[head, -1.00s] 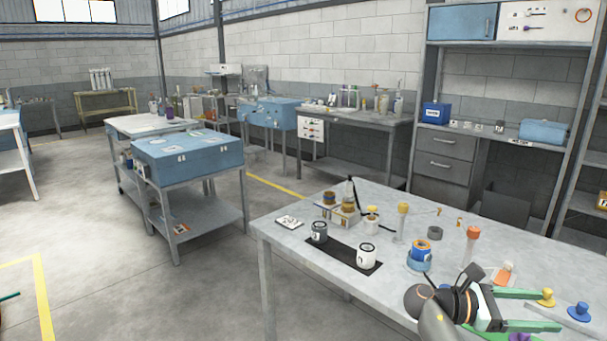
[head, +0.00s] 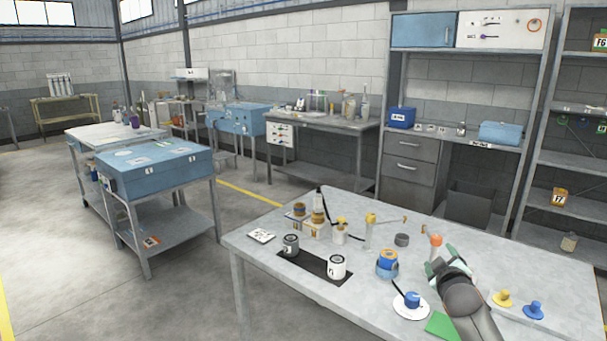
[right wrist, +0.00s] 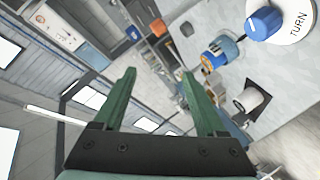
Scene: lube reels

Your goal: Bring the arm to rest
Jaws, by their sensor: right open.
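My right gripper (head: 442,262) is over the right part of the grey worktable (head: 560,270), pointing toward its far side. Its green fingers also show in the right wrist view (right wrist: 160,90), spread apart with nothing between them. An orange-capped tube (head: 436,248) shows just beyond the fingers in the head view; I cannot tell whether they touch it. My left gripper is not in view.
A dark mat (head: 312,268) holds a grey can and a white can. Yellow (head: 502,299) and blue (head: 534,310) knobbed pieces lie to the right. A green square (head: 441,325) lies near the front. Shelving stands behind.

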